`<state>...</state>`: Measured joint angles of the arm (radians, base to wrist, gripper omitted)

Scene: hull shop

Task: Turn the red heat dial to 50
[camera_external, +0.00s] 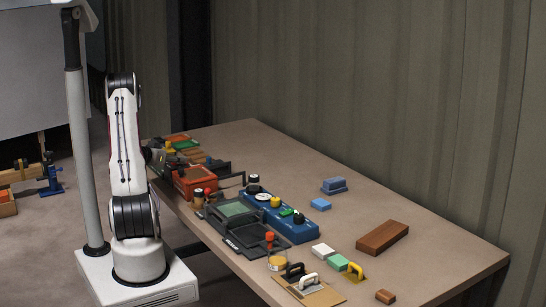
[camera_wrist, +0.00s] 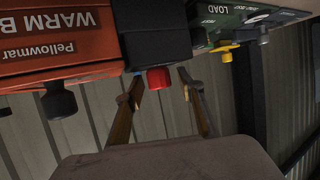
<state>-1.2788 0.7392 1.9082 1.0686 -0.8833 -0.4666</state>
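In the wrist view a red dial (camera_wrist: 158,79) sticks out from a black housing (camera_wrist: 154,36). My gripper (camera_wrist: 161,84) has its two fingers apart, and the dial appears in the gap between their tips. I cannot tell how far the tips are from the dial, and no contact shows. No scale, number or pointer can be read on the dial. In the external view my arm stands upright at the left, and my gripper is mostly hidden behind it near the far end of the table.
An orange box (camera_wrist: 58,38) marked "WARM B" and "Pellowmar", with a black knob (camera_wrist: 59,101), adjoins the housing on the left. A green panel marked "LOAD" (camera_wrist: 216,13) with a yellow knob (camera_wrist: 225,50) is to the right. The table (camera_external: 440,243) holds several devices and blocks.

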